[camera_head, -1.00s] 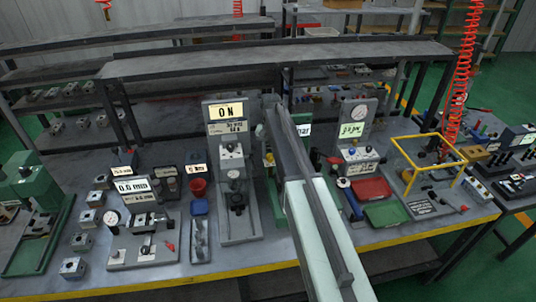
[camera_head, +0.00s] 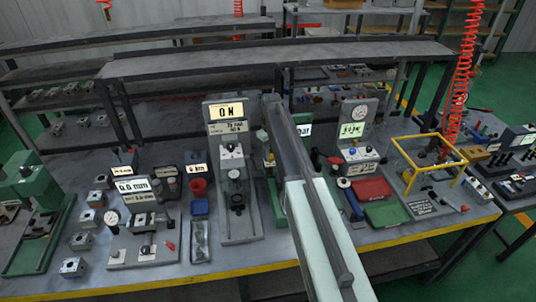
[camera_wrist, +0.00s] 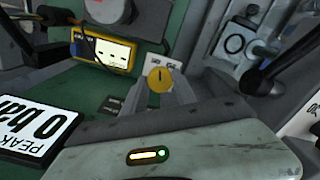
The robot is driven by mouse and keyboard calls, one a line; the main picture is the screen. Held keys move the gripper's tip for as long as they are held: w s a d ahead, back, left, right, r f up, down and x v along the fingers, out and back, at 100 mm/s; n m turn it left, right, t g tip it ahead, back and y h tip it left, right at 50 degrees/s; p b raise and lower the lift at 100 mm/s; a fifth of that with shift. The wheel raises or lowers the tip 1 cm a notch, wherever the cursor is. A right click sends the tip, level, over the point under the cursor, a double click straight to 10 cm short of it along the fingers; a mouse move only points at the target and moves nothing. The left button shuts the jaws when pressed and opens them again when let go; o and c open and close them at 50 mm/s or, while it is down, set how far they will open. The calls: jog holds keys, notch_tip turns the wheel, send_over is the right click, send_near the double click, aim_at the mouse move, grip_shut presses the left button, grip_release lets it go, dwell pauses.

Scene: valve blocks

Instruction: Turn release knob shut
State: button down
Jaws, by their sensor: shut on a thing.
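The yellow release knob (camera_wrist: 160,80) is a small round disc with a dark line across its face, near the middle of the wrist view. It sits in front of small white labels (camera_wrist: 151,62) whose words I cannot read. My gripper (camera_wrist: 160,91) has its grey fingers on either side of the knob and is shut on it. The knob's lower part is hidden by the gripper. In the head view my own arm covers this spot, and the knob cannot be made out.
A display (camera_wrist: 38,128) reading "PEAK" and "0 bar" stands close at left in the wrist view. A yellow-framed meter (camera_wrist: 103,50) is behind it. In the head view, a grey press stand (camera_head: 238,190) stands left of my arm, and a yellow guard frame (camera_head: 428,160) right.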

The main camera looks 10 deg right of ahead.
aim_at(271, 155)
jog(key=shift+n, duration=0.9)
jog(key=c, duration=1)
grip_release()
notch_tip(271, 155, up, 8)
jog(key=p, duration=0.8)
jog(key=shift+f, duration=0.1)
